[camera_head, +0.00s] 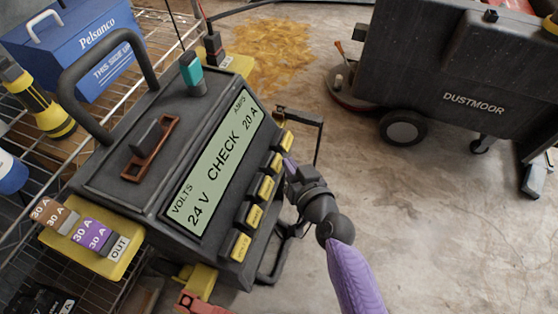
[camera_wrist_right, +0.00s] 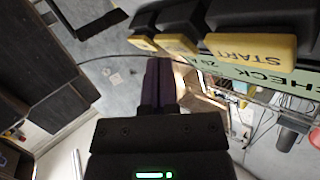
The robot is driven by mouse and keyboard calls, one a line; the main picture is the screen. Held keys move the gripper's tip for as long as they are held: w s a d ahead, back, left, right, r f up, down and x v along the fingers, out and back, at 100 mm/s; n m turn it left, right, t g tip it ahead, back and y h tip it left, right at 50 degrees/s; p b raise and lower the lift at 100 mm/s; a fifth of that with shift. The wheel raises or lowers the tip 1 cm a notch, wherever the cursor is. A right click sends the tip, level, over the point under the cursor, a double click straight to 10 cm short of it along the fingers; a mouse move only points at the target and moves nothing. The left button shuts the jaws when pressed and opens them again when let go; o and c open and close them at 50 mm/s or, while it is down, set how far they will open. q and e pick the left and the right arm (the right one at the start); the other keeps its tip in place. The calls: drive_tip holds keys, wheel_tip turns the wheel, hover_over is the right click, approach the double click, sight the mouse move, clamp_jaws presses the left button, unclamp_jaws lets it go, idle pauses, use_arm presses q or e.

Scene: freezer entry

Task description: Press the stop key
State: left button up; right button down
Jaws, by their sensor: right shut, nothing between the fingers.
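The dark charger (camera_head: 105,185) has a lit display (camera_head: 215,160) reading "24 V CHECK 20 A". A slanted row of yellow keys runs along its right edge, from a lower key (camera_head: 237,247) to the uppermost key (camera_head: 286,141). Their lettering is too small to read in the head view, so I cannot tell which is stop. My right gripper (camera_head: 290,165), with purple fingers, is shut and empty beside the upper keys. In the right wrist view its fingers (camera_wrist_right: 158,75) point toward two smaller-looking yellow keys, beside the START key (camera_wrist_right: 250,47). Contact cannot be told. My left gripper is out of view.
A charger handle (camera_head: 75,65) rises at the left. Fuses sit on a yellow OUT block (camera_head: 125,250). A blue Pelsanco box (camera_head: 80,45) and a yellow flashlight (camera_head: 40,105) are on the wire shelf. A Dustmoor machine (camera_head: 450,75) stands right, with open floor before it.

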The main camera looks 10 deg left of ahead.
drive_tip(key=shift+w+a+f, duration=0.1)
drive_tip(key=shift+a+f, duration=0.2)
drive_tip(key=shift+a, duration=0.2)
idle(0.7)
idle(0.3)
drive_tip(key=shift+s+d+r, duration=0.2)
drive_tip(key=shift+d+r, duration=0.25)
drive_tip(key=shift+d, duration=0.3)
drive_tip(key=d+r+p, duration=0.1)
drive_tip(key=d, duration=0.1)
drive_tip(key=d+r+p, duration=0.1)
drive_tip(key=d, duration=0.1)
drive_tip(key=shift+s+r+p, duration=0.3)
drive_tip(key=shift+s, duration=0.1)
idle(0.4)
